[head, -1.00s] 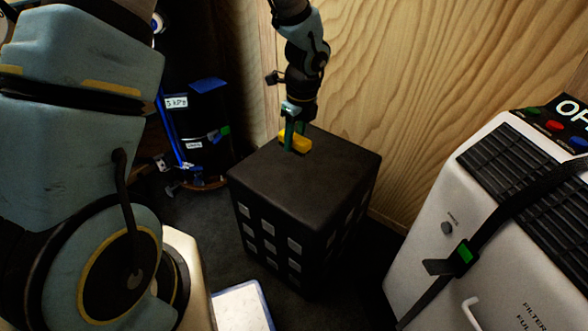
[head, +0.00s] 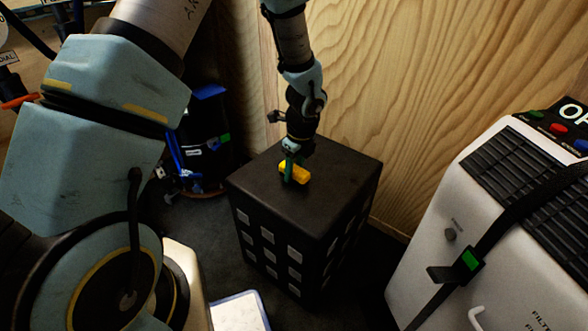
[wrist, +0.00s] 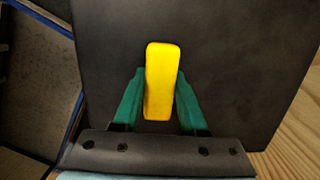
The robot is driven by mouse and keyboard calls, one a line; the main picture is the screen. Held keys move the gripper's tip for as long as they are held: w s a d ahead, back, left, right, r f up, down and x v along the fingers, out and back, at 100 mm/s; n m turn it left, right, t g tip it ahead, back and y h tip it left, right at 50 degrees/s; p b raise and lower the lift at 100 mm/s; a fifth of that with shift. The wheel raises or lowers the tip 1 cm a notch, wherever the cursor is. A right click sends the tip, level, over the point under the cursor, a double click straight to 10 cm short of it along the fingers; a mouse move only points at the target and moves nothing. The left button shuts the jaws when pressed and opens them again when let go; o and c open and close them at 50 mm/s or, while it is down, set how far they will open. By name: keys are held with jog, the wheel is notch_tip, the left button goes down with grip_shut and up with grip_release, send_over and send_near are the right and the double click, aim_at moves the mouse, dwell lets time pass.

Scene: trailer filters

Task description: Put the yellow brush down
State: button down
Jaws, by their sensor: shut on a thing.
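The yellow brush (head: 296,172) is a small yellow block at the top of the black box (head: 335,180), toward its back left. It also shows in the wrist view (wrist: 161,80), upright in the picture over the dark top. My gripper (head: 289,172) points down at the box top, its green fingers one on each side of the brush. In the wrist view the fingers (wrist: 160,92) are shut on the brush. I cannot tell whether the brush touches the box top or is held just above it. Its underside is hidden.
A white filter unit (head: 420,255) with a black strap stands at the right. A wooden wall (head: 430,80) rises close behind the box. Dark equipment with blue parts (head: 205,130) stands at the back left. Bare box top lies to the right and front of the brush.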

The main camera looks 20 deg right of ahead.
aim_at(299, 168)
jog(key=shift+f, duration=0.3)
jog(key=shift+c, duration=2.2)
grip_release()
jog(key=shift+r+b, duration=0.15)
jog(key=shift+b, duration=0.2)
jog(key=r+p, duration=0.1)
jog(key=r, duration=0.2)
jog(key=r+p, duration=0.1)
jog(key=r, duration=0.3)
jog(key=d+r+p, duration=0.1)
jog(key=r, duration=0.3)
jog(key=shift+s, duration=0.4)
